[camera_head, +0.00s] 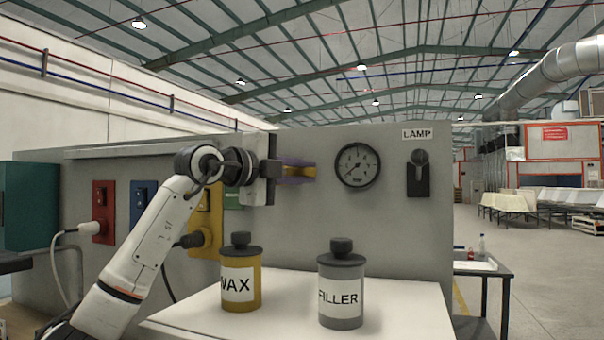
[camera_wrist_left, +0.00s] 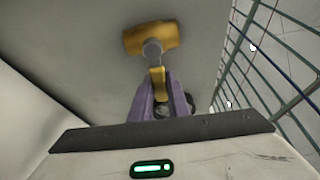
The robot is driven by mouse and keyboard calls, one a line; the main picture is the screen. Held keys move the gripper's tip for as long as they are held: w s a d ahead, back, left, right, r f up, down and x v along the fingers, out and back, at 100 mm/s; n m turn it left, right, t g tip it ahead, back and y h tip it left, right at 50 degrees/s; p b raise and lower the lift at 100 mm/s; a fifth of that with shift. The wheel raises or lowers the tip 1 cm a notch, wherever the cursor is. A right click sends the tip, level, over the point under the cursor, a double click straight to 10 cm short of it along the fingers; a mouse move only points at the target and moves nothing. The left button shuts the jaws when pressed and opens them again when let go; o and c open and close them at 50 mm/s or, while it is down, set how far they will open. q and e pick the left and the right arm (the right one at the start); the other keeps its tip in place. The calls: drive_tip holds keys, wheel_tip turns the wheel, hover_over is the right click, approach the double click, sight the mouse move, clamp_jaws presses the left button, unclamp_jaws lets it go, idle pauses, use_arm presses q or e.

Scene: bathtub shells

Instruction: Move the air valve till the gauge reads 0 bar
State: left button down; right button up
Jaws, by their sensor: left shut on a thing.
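The round gauge (camera_head: 357,166) with a dark face is on the grey panel. Its needle seems to point to the lower left; the numbers are too small to read. My left gripper (camera_head: 306,171), with purple fingers, is just left of the gauge and shut on the yellow air valve handle (camera_head: 296,171). In the left wrist view the fingers (camera_wrist_left: 160,98) close around the narrow end of the yellow valve (camera_wrist_left: 135,40), which has a grey round pivot. Much of the valve is hidden by the gripper in the head view. My right gripper is not in view.
A yellow WAX can (camera_head: 240,275) and a grey FILLER can (camera_head: 341,290) stand on the white shelf (camera_head: 270,318) below. A lamp switch (camera_head: 419,175) is right of the gauge. Red (camera_head: 103,212) and blue (camera_head: 139,202) sockets are at the left.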

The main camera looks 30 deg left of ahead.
use_arm(q)
drive_tip(key=c, duration=1.7)
unclamp_jaws()
